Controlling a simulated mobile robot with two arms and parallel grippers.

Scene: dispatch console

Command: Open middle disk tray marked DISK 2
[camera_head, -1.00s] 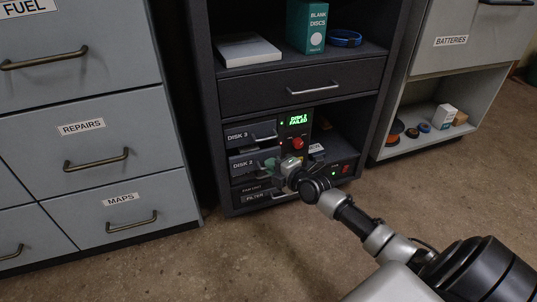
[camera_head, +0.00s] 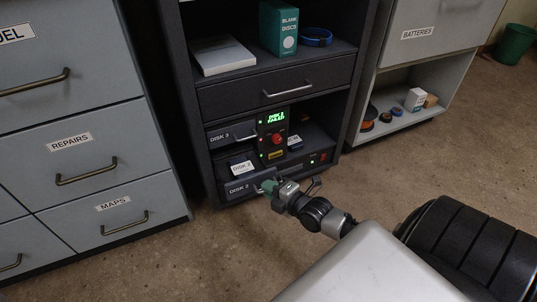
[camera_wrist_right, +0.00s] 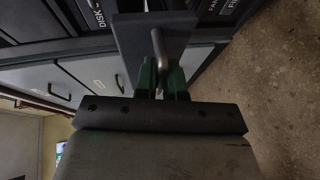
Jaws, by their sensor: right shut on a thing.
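The DISK 2 tray (camera_head: 238,189) is slid out of the dark console, with its labelled front standing forward of the DISK 3 tray (camera_head: 222,138) above it. Inside the open tray, a disk with a white DISK 2 label (camera_head: 242,168) shows. My right gripper (camera_head: 269,187), with green fingertips, is shut on the tray's handle. In the right wrist view, the green fingers (camera_wrist_right: 162,80) stand on both sides of the metal handle (camera_wrist_right: 158,46) in front of the dark tray front. My left gripper is not in view.
A green display (camera_head: 276,117) and a red knob (camera_head: 277,139) sit right of the trays. A closed drawer (camera_head: 285,88) is above. Grey cabinets with REPAIRS (camera_head: 70,142) and BATTERIES (camera_head: 418,33) labels flank the console. Open floor lies in front.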

